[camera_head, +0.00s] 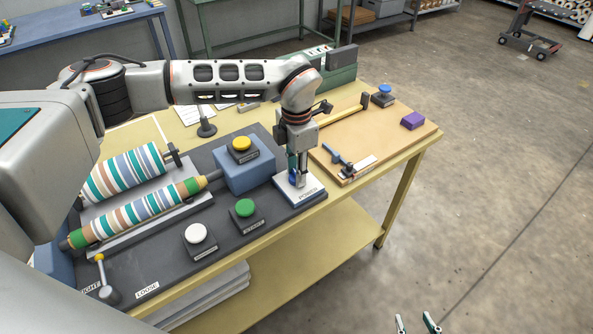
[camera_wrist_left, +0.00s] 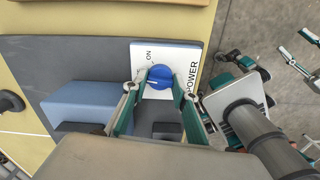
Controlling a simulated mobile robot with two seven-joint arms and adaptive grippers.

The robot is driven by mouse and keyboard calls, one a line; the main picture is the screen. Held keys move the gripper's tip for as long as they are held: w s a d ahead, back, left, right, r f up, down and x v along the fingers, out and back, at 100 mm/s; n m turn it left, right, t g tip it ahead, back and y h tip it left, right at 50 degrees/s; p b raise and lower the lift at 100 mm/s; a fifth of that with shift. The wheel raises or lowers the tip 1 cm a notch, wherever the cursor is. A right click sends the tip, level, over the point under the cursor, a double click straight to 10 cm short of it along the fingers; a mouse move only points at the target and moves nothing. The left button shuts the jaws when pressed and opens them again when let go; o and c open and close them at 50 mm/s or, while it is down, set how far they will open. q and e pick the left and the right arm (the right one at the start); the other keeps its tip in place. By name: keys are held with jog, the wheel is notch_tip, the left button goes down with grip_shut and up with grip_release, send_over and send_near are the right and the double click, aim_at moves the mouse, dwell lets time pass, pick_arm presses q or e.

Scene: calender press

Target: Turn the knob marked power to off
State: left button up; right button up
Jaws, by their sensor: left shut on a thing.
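The power knob is a round blue knob (camera_wrist_left: 159,77) on a white plate (camera_wrist_left: 140,57) marked POWER, with ON readable at one edge. A pale mark shows on the knob, but I cannot tell for sure which label it points to. In the head view the blue knob (camera_head: 293,177) is partly hidden by my left gripper (camera_head: 299,180), which points straight down over the plate. The left wrist view shows the left fingers (camera_wrist_left: 159,86) on both sides of the knob, shut on it. My right gripper (camera_head: 417,323) is open and empty at the bottom edge, off the table.
A blue block with a yellow button (camera_head: 241,144) stands left of the knob plate. Green (camera_head: 245,208) and white (camera_head: 194,233) buttons sit in front. Striped rollers (camera_head: 130,215) lie at left. A tan board (camera_head: 395,133) with small parts lies right.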

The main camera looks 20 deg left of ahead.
pick_arm(q)
jog(key=shift+n, duration=0.9)
jog(key=o, duration=1.1)
jog(key=shift+r, duration=0.1)
notch_tip(320, 180, up, 12)
jog(key=shift+f, duration=0.1)
jog(key=shift+s, duration=0.1)
